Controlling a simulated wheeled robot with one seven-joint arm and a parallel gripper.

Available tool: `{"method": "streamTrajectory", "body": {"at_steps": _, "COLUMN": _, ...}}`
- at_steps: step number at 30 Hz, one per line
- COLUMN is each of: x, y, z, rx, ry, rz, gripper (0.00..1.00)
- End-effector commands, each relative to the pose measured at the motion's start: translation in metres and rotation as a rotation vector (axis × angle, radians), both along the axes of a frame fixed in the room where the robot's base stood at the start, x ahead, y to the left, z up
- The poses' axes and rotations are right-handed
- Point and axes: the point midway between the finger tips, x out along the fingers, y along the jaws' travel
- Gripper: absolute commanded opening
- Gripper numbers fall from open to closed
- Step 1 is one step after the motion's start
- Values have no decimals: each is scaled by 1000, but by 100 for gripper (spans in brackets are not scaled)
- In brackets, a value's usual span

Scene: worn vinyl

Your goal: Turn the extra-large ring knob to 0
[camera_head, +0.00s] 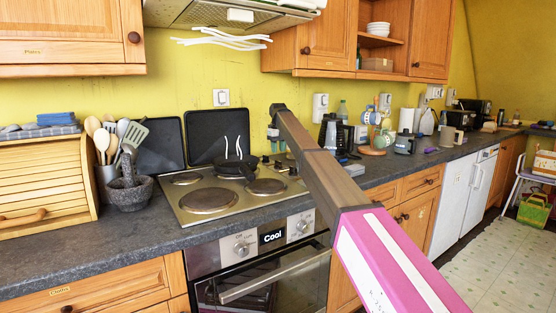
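The electric hob (222,208) is set in the dark worktop, with several round plates of differing size; the front-left plate (208,200) looks largest. Small hob knobs (280,166) stand along its right side, partly hidden by my arm. I cannot tell which one belongs to the extra-large ring, or its setting. My arm reaches from the lower right up over the hob's right side. My gripper (275,142) seems to be at the arm's far end, small and near the knobs. I cannot make out its fingers or any contact.
The oven below has two front knobs (241,249) and a display (272,237) reading "Cool". A black pan (236,167) sits at the hob's back. A mortar (130,192) and utensil pot stand left. A coffee maker (333,134) and mug tree stand right.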

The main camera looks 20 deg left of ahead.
Motion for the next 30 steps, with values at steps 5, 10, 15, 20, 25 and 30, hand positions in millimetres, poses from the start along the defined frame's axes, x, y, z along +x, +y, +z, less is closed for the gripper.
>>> {"method": "streamTrajectory", "body": {"at_steps": 5, "x": 0, "y": 0, "z": -13, "rx": -1, "ry": 1, "rz": 1, "gripper": 36}}
{"method": "streamTrajectory", "body": {"at_steps": 10, "x": -1, "y": 0, "z": -24, "rx": -1, "ry": 1, "rz": 1, "gripper": 36}}
{"method": "streamTrajectory", "body": {"at_steps": 15, "x": 0, "y": 0, "z": -36, "rx": 0, "ry": 0, "rz": 1, "gripper": 36}}
{"method": "streamTrajectory", "body": {"at_steps": 20, "x": 0, "y": 0, "z": -45, "rx": -1, "ry": 1, "rz": 1, "gripper": 36}}
{"method": "streamTrajectory", "body": {"at_steps": 25, "x": 0, "y": 0, "z": -51, "rx": -1, "ry": 1, "rz": 1, "gripper": 36}}
{"method": "streamTrajectory", "body": {"at_steps": 30, "x": 0, "y": 0, "z": -54, "rx": -1, "ry": 1, "rz": 1, "gripper": 36}}
